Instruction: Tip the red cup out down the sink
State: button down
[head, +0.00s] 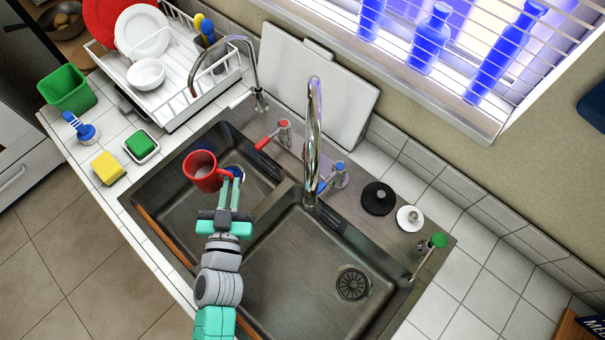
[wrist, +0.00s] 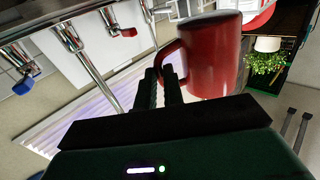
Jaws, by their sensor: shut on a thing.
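The red cup (head: 203,182) is held above the left sink basin (head: 157,194). Its mouth faces the head camera, and it looks roughly upright. The inside looks pale greyish; I cannot tell whether that is liquid. My gripper (head: 229,186) is shut on the cup's handle, with the cup to the left of the fingers. In the wrist view the fingers (wrist: 168,84) close on the handle, and the cup body (wrist: 213,58) is beside them. A round blue piece shows in the left basin just right of the cup, partly hidden.
The chrome faucet (head: 314,130) stands behind the divider, with red (head: 275,135) and blue (head: 334,178) taps. The right basin has a dark drain (head: 353,284). A dish rack (head: 170,85), yellow sponge (head: 107,168) and green sponge (head: 140,144) lie left of the sink.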

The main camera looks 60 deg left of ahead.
aim_at(198, 181)
jog(key=shift+n+g+y, duration=0.5)
jog(key=shift+n+g, duration=0.1)
jog(key=shift+g, duration=0.3)
jog(key=s, duration=0.1)
jog(key=s+a, duration=0.1)
jog(key=s, duration=0.1)
jog(key=s+a, duration=0.1)
jog(key=s, duration=0.1)
jog(key=shift+f, duration=0.15)
jog(key=r+n+p, duration=0.2)
jog(key=p, duration=0.1)
jog(key=shift+s+a, duration=0.1)
jog(key=shift+a, duration=0.05)
jog(key=n+p, duration=0.1)
jog(key=r+n+p, duration=0.1)
jog(key=n+p, duration=0.1)
jog(key=p, duration=0.1)
jog(key=shift+s+a+r+n, duration=0.1)
jog(key=shift+s+r+n, duration=0.2)
jog(key=shift+r, duration=0.1)
jog(key=s+a+r+n+p, duration=0.1)
jog(key=s+a+n+p, duration=0.1)
jog(key=n+p, duration=0.3)
jog(key=s+a+r+n+p, duration=0.1)
jog(key=s+n+p, duration=0.4)
jog(key=n, duration=0.6)
jog(key=shift+a+t+p, duration=0.3)
jog(key=shift+a+p, duration=0.05)
jog(key=shift+p, duration=0.45)
